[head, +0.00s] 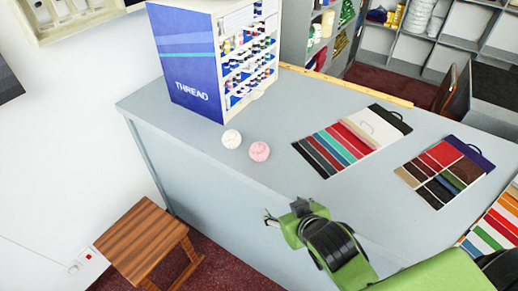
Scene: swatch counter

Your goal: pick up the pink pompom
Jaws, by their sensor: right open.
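The pink pompom (259,151) lies on the grey counter (285,112), near its left front edge. A white pompom (231,139) lies just to its left, with a small gap between them. My right gripper (269,217) is open and empty. It is at the counter's front edge, below the pink pompom in the picture and apart from it. My left gripper is not in view.
A blue thread cabinet (188,62) stands behind the pompoms. Swatch cards (345,143) and (443,172) lie to the right, with a yellow ruler (345,86) along the back edge. A wooden stool (146,240) stands on the floor at left.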

